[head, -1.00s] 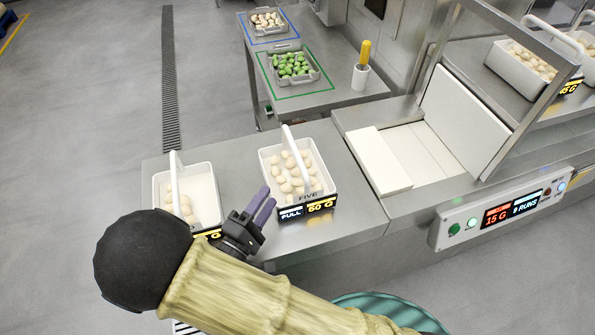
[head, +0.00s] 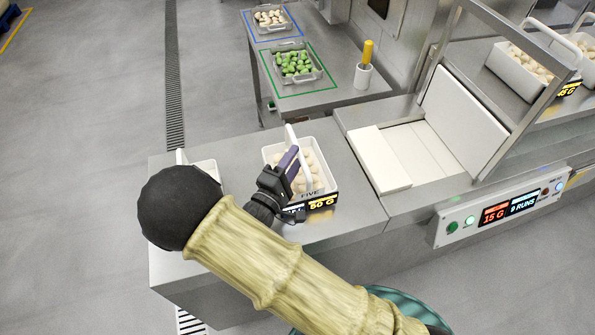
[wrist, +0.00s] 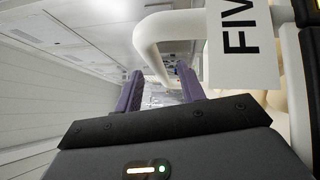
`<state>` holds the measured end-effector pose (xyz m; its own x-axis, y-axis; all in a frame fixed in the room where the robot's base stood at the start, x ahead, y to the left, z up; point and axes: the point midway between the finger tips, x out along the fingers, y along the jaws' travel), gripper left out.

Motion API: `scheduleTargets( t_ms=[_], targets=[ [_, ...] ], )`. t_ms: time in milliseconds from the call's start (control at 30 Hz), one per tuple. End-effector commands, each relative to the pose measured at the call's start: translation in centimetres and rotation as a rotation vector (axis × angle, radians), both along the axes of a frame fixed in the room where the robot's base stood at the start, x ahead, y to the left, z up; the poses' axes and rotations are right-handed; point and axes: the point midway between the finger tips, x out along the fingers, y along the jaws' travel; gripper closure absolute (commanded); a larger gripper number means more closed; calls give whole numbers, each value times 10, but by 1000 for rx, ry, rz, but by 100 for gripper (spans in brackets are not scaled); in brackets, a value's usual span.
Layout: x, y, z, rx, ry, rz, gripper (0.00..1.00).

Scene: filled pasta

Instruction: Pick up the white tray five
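The white tray five (head: 313,192) stands on the steel counter, holding several pale pasta pieces, with "FIVE" on its front. Its white handle (head: 290,137) stands up. My gripper (head: 291,160) is over the tray's left part, close to the handle and partly hiding the tray. In the wrist view, the two purple fingers (wrist: 160,82) are apart with a gap between them. The handle (wrist: 150,42) curves down toward that gap, just beyond the fingers; I cannot tell whether it touches them. The "FIVE" plate (wrist: 240,42) shows at the upper right.
Another white tray (head: 207,167) stands left, mostly hidden by my arm. Right is a machine with a white plate (head: 380,160) and display panel (head: 510,208). Behind, a table holds a tray of green pieces (head: 297,65), a tray of pale pieces (head: 270,18) and a yellow-handled tool (head: 367,52).

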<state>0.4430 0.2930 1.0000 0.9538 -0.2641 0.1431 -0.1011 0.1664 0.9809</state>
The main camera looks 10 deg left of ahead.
Motion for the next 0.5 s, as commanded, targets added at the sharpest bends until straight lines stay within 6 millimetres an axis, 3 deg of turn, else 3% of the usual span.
scheduleTargets(
  t_ms=[300,500],
  targets=[
    [2,0,1,0,0,1,60],
    [26,-8,6,-1,-1,-7,60]
  ],
)
